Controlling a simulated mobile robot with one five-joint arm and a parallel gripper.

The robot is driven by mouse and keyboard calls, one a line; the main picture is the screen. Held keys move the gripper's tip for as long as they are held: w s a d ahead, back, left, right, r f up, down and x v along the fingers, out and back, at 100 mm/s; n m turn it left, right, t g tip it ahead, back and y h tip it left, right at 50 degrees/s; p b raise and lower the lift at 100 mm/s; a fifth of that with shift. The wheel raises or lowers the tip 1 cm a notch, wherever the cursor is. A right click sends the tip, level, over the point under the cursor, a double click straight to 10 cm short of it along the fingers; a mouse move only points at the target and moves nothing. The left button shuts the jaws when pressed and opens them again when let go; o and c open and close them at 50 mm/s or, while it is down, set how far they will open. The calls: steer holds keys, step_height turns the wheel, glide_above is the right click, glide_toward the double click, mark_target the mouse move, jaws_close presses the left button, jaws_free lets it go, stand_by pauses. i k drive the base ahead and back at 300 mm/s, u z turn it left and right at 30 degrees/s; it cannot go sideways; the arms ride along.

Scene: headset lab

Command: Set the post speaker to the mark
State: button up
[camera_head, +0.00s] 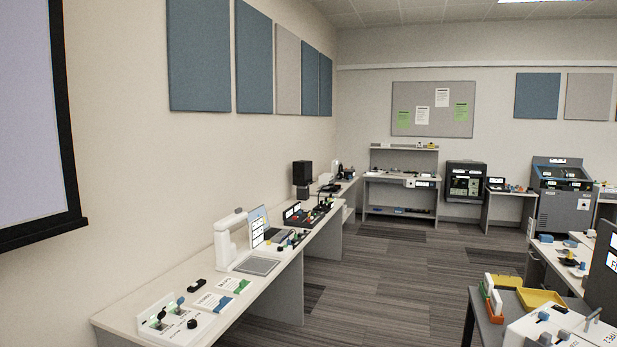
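A black box-shaped thing (302,173) on a narrower dark support stands on the long bench along the left wall. It may be the post speaker, but it is too small to be sure. No mark for it can be made out from here. My gripper is not in view.
The left bench (130,313) holds a white panel with knobs (173,322), cards (212,303), a white upright device (230,240) and laptops (262,265). A dark table (481,304) with a yellow tray (541,299) stands at right. Carpeted floor (400,275) lies clear between.

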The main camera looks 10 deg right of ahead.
mark_target(302, 170)
steer(key=z, duration=0.5)
steer(key=i, duration=6.1)
steer(key=z, duration=1.1)
steer(key=i, duration=2.15)
steer(key=z, duration=0.05)
